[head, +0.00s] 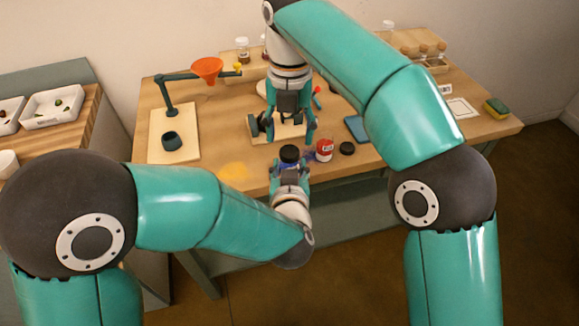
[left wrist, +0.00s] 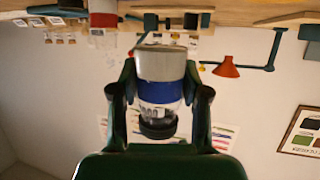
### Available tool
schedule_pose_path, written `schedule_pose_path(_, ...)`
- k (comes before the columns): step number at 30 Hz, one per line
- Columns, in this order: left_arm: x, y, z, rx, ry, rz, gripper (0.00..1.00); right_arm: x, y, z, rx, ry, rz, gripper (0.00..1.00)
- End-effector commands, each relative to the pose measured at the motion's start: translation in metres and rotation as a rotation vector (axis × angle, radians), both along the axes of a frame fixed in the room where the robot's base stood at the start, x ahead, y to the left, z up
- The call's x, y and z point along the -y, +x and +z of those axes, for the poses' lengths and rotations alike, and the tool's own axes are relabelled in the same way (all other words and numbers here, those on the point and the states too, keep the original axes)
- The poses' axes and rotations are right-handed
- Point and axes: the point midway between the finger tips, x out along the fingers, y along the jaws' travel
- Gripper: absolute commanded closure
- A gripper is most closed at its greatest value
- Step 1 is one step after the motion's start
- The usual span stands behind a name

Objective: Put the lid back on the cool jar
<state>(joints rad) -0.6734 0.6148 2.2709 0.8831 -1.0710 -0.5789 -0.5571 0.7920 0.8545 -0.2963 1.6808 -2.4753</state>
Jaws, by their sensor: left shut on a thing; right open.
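My left gripper (head: 290,168) is shut on a jar with a blue band (left wrist: 160,92), near the table's front edge. In the left wrist view the jar appears upside down, with a pale grey base and clear glass. A black, lid-like top (head: 289,152) is on this jar; it also shows in the left wrist view (left wrist: 158,129). I cannot tell how firmly it is seated. My right gripper (head: 291,132) is open, pointing down just behind and above the jar. A loose black lid (head: 347,148) lies on the table to the right.
A red-and-white jar (head: 324,150) stands between the held jar and the loose lid. A blue item (head: 357,128) lies right. Yellow powder (head: 234,171) marks the front left.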

Motion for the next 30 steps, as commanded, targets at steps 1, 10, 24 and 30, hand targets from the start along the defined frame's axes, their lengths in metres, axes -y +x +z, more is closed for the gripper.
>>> schedule_pose_path(1,0.000,0.000,0.000,0.001,0.000,0.000,1.00,0.001,-0.001,-0.008,-0.003,-0.002,0.000,0.38)
schedule_pose_path(10,0.000,0.000,0.000,0.001,0.000,0.000,1.00,0.000,-0.001,-0.039,-0.001,-0.001,-0.001,0.38)
schedule_pose_path(24,0.000,0.000,0.000,0.001,0.000,0.000,1.00,0.000,-0.001,-0.042,0.000,0.000,-0.001,0.55)
schedule_pose_path(30,0.000,0.000,0.000,0.001,0.000,0.000,1.00,0.000,-0.001,-0.042,0.000,0.000,0.000,0.88)
